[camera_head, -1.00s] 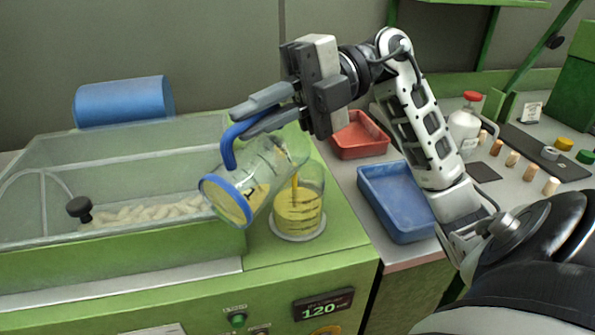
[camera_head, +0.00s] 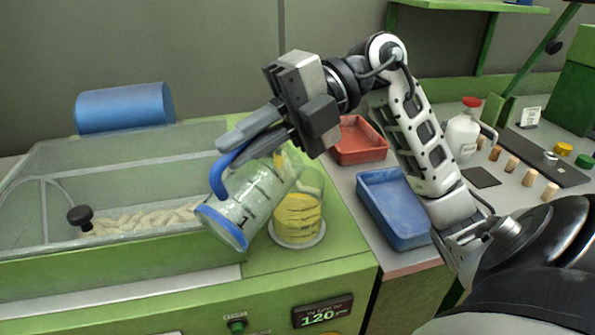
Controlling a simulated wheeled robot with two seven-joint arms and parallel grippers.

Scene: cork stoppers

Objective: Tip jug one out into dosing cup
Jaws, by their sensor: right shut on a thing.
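My right gripper (camera_head: 262,140) is shut on the blue handle (camera_head: 219,178) of jug one (camera_head: 252,199), a clear jug with a blue base ring and a "1" on its side. The jug is steeply tilted, base toward the lower left and mouth toward the upper right, over the dosing cup. Only a little yellow shows near its mouth; the rest looks clear. The dosing cup (camera_head: 298,217) is a clear cup with yellow contents and dark marks, standing on a round pale base on the green machine top. The jug hides part of its rim. My left gripper is not in view.
A clear-lidded trough (camera_head: 120,178) with pale pieces is at left, with a blue cylinder (camera_head: 124,107) behind. Red (camera_head: 358,141) and blue (camera_head: 396,207) trays are right of the machine. A red-capped bottle (camera_head: 463,133) and several corks stand farther right.

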